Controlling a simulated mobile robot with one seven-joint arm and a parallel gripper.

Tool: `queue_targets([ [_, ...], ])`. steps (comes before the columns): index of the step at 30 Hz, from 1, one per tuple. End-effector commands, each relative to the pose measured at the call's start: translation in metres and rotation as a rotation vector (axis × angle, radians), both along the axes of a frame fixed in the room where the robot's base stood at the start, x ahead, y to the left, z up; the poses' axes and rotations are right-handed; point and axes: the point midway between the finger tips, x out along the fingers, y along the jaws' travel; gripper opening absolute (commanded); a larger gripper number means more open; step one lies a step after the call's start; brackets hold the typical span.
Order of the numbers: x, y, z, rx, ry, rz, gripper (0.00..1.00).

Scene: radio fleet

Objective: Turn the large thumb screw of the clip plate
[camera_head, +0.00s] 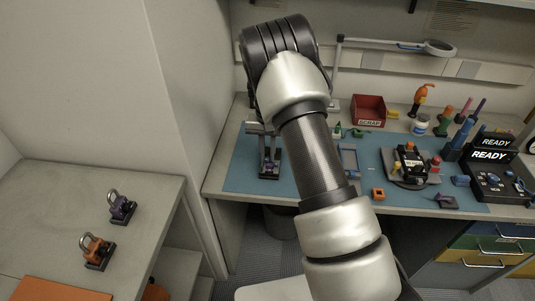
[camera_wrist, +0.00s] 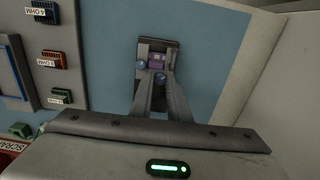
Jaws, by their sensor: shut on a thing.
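Two small bluish round knobs show there: one (camera_wrist: 140,65) outside the left finger, another, a thumb screw (camera_wrist: 160,79), between the fingers. I cannot tell their sizes apart well. My gripper (camera_wrist: 159,82) points down at the plate and is shut on the thumb screw. In the head view my gripper (camera_head: 267,150) is partly hidden behind my arm.
A red scrap bin (camera_head: 368,109), a blue frame (camera_head: 349,160), an orange block (camera_head: 378,194) and a radio on a stand (camera_head: 409,163) are on the bench to the right. A wall borders the left.

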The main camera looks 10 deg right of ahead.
Motion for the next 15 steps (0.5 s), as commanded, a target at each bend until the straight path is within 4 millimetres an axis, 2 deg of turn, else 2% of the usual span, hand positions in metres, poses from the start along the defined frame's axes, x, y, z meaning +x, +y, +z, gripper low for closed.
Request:
queue_targets([
  [5,0.0000,-0.0001,0.0005,0.000,0.000,0.001,0.00],
  [6,-0.0001,-0.0002,0.0005,0.000,0.000,0.001,0.21],
  [9,0.0000,-0.0002,0.0005,0.000,0.000,0.001,0.35],
  [15,0.0000,-0.0003,0.0003,0.000,0.000,0.002,0.35],
])
